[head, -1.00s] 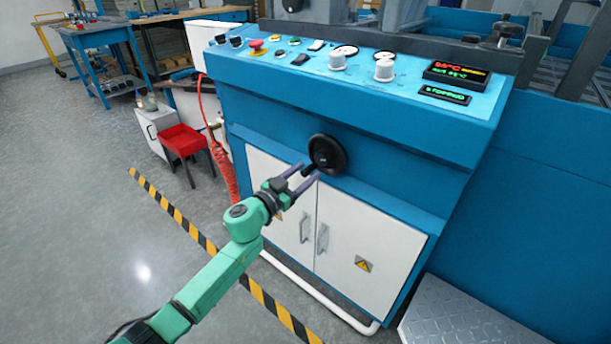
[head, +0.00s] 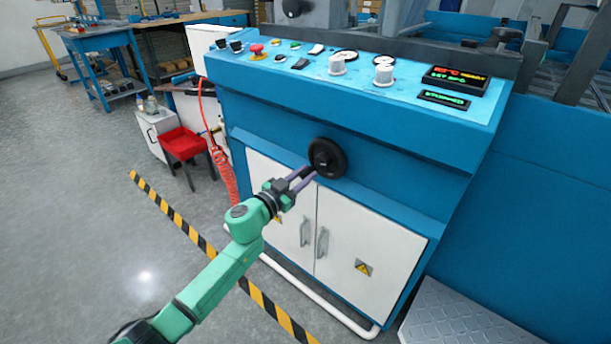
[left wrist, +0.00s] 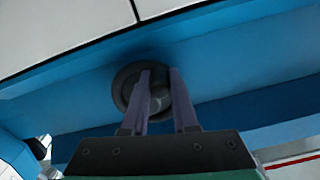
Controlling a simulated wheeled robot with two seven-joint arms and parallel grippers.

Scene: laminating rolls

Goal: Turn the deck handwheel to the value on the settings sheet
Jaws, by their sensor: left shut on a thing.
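The black deck handwheel (head: 328,157) sits on the blue front of the machine, above the white cabinet doors. It also shows in the left wrist view (left wrist: 126,84), partly hidden behind my fingers. My left gripper (head: 306,174) reaches it from the lower left, with its purple fingers closed on the wheel's handle at the lower left of the rim. In the left wrist view my left gripper (left wrist: 160,88) has its fingers close together in front of the wheel. No settings sheet can be made out. My right gripper is not in view.
The sloped control panel (head: 400,95) above carries knobs, a red emergency button (head: 257,49) and a display (head: 455,80). A metal step (head: 460,318) lies at lower right.

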